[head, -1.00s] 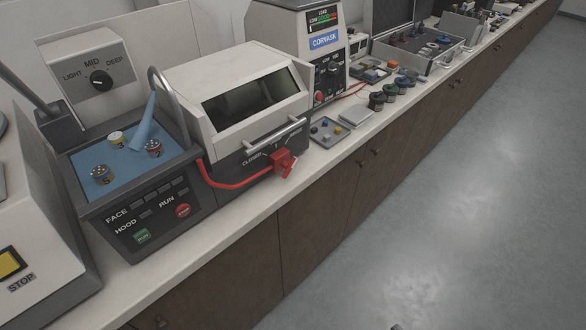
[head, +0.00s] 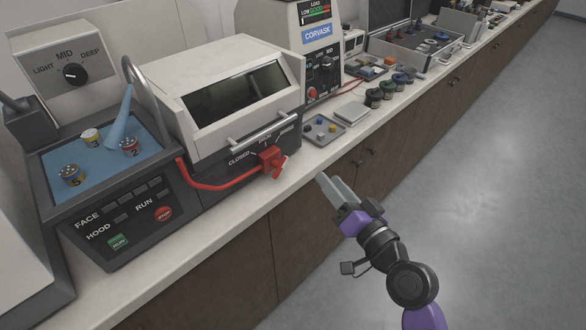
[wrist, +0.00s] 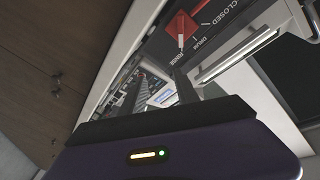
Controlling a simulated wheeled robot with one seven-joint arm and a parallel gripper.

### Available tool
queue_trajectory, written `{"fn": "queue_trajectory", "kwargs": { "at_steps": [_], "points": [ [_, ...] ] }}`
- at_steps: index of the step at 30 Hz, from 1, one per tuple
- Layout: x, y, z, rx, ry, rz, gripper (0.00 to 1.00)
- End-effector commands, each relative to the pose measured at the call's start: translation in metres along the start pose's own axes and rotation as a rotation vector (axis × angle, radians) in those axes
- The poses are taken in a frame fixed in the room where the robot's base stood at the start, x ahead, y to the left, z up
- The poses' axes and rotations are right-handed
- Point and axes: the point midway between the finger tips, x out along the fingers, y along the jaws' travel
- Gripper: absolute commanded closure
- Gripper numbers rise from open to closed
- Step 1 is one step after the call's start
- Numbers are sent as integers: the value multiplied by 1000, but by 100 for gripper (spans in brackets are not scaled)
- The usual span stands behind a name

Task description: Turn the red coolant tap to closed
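The red coolant tap (head: 272,160) is on the front of the grinder, at the end of a red hose. Labels CLOSED, DRUM and RINSE fan around it. In the wrist view the tap (wrist: 184,24) is at the top, with a pale mark on the side towards RINSE, away from CLOSED. My gripper (head: 328,180) is in front of the counter edge, right of and a little below the tap in the head view, apart from it. Its two fingers are spread and empty. They also show in the wrist view (wrist: 158,88), the tap beyond them.
The white hood (head: 225,95) with its bar handle (head: 263,131) is above the tap. A grey tray (head: 322,130) with small pieces lies to its right on the counter. Cupboard fronts (head: 235,275) run below. The floor (head: 480,190) at right is clear.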

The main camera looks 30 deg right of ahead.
Motion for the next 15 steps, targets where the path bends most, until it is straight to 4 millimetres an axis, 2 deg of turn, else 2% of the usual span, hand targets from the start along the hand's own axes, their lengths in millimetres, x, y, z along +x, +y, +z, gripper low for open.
{"fn": "queue_trajectory", "kwargs": {
  "at_steps": [1,3,9,15],
  "points": [
    [14,-5,-2,30,-21,-44,63],
    [26,-16,3,71,-69,-105,63],
    [23,-38,36,141,-194,-214,63],
    [32,-46,42,126,-213,-229,63]
  ]
}}
